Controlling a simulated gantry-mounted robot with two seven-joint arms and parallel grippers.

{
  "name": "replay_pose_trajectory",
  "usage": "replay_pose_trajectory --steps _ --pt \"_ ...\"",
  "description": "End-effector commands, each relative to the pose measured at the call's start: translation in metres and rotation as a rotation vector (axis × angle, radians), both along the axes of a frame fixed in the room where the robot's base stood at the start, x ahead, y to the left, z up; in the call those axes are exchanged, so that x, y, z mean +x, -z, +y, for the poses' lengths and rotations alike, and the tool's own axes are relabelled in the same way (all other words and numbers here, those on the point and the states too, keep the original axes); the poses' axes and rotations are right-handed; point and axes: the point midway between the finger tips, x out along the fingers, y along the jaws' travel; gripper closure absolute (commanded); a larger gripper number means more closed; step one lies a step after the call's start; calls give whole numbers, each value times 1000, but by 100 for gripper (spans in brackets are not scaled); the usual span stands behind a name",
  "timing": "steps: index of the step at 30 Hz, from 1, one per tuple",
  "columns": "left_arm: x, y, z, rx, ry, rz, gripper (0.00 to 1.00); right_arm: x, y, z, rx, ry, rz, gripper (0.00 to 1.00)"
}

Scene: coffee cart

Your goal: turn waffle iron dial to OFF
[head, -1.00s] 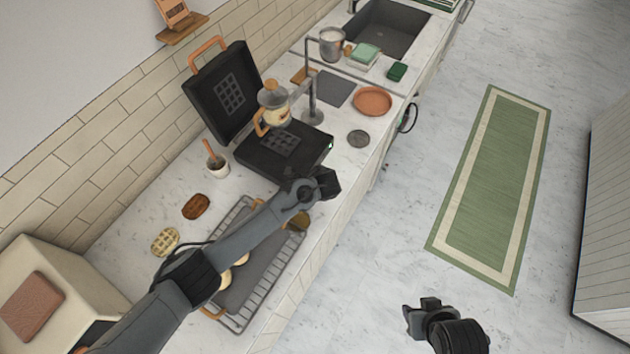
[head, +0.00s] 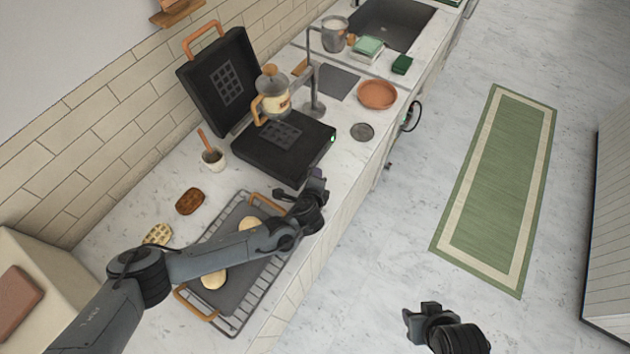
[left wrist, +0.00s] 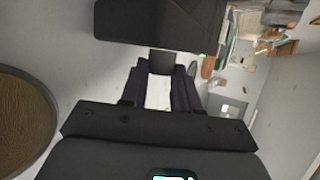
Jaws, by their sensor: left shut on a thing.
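The black waffle iron (head: 262,160) stands open on the counter, its lid (head: 222,85) tilted up toward the wall. A small green light shows on its front edge. Its dark body also fills the top of the left wrist view (left wrist: 160,22). My left gripper (head: 316,183) is at the near front corner of the iron. In the left wrist view, its fingers (left wrist: 160,88) are shut on a small dark block, the dial (left wrist: 163,62), beside the iron's body. The dial's markings cannot be read. My right gripper (head: 420,311) hangs over the floor, open and empty.
A wire rack with a dark tray (head: 232,310) lies under my left arm. A glass pot (head: 273,92) stands behind the iron's plate, by a tap. The floor by the green rug is clear.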

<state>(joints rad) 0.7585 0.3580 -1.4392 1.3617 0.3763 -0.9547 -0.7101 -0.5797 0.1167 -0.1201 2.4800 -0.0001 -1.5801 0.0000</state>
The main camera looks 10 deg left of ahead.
Motion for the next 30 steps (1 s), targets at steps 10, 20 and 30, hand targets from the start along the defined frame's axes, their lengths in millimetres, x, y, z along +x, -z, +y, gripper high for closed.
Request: replay_pose_trajectory --steps 10,20,30 --pt "0 0 0 -17 0 -37 100 0 7 -2 -8 -5 1 57" --pt "0 0 0 -16 0 -36 56 0 6 -2 -7 -4 0 57" --pt "-1 0 0 -16 0 -36 44 0 6 0 0 1 1 57"
